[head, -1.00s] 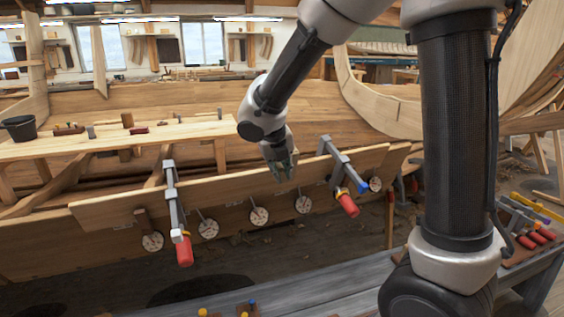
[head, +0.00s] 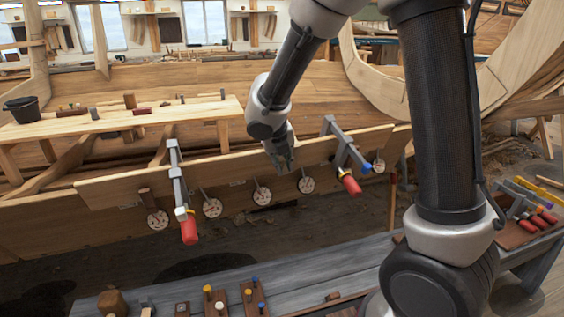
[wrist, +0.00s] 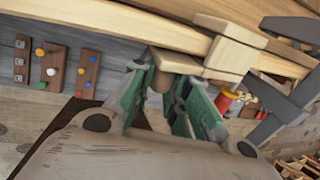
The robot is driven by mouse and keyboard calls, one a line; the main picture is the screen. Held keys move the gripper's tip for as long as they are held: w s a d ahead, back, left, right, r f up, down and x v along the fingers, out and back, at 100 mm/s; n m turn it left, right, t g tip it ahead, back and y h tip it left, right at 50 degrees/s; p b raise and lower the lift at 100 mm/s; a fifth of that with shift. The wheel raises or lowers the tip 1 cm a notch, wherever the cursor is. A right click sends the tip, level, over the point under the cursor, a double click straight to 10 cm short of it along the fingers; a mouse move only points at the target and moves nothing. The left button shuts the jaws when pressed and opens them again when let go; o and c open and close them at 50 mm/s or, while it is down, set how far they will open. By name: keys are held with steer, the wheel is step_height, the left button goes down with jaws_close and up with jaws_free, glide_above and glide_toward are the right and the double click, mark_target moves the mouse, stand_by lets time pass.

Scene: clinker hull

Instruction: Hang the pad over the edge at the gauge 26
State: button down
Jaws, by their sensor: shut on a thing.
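In the wrist view my gripper (wrist: 160,105) is shut on the round stub of a pale wooden pad (wrist: 176,62). The pad is at the edge of a plank (wrist: 110,16); whether it rests on it I cannot tell. In the head view my gripper (head: 282,160) is at the clamped plank (head: 110,187), its fingertips below the top edge, and it hides the pad. Several round white gauges hang along the plank. The gripper is between the third gauge (head: 262,196) and the fourth gauge (head: 306,185) from the left. Their numbers are too small to read.
A clamp with a red handle (head: 188,228) stands left of my gripper, and another clamp (head: 338,145) stands close on its right. A grey bench (head: 330,270) with small tools runs in front.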

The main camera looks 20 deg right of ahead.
steer(key=shift+f, duration=0.1)
steer(key=c, duration=1.3)
jaws_free()
steer(key=shift+w, duration=0.1)
steer(key=v, duration=1.2)
